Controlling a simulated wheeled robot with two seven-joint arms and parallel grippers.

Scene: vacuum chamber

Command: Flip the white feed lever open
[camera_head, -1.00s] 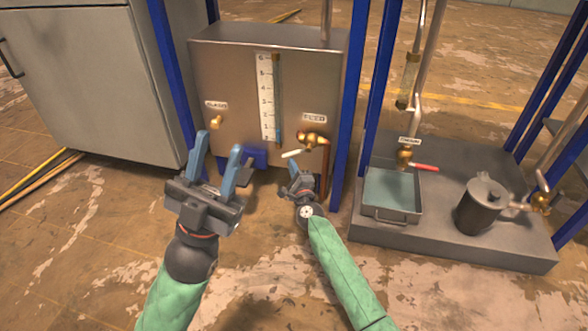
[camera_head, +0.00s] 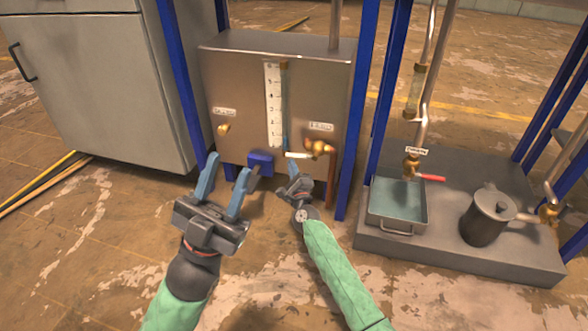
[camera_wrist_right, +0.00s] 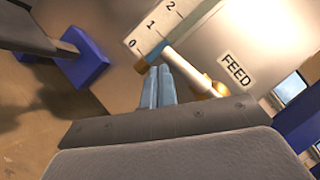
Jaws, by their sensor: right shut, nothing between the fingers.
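The white feed lever (camera_head: 298,155) sticks out leftward from a brass valve (camera_head: 319,148) low on the right of the steel tank's front. It lies nearly level in the head view. In the right wrist view the lever (camera_wrist_right: 190,70) runs from the brass valve beside the FEED label (camera_wrist_right: 237,70) to the scale's zero end. My right gripper (camera_head: 294,169) is just below the lever's free end; its closed, empty fingers (camera_wrist_right: 158,72) appear close to that end, contact unclear. My left gripper (camera_head: 231,165) is open and empty, before the tank's lower left.
The steel tank (camera_head: 235,75) stands between blue posts (camera_head: 358,110). A smaller brass valve (camera_head: 223,129) and a blue block (camera_head: 260,162) are to the left. At right, a grey platform (camera_head: 380,242) carries a water tray (camera_head: 398,227), red-handled valve (camera_head: 430,178) and dark pot (camera_head: 487,216).

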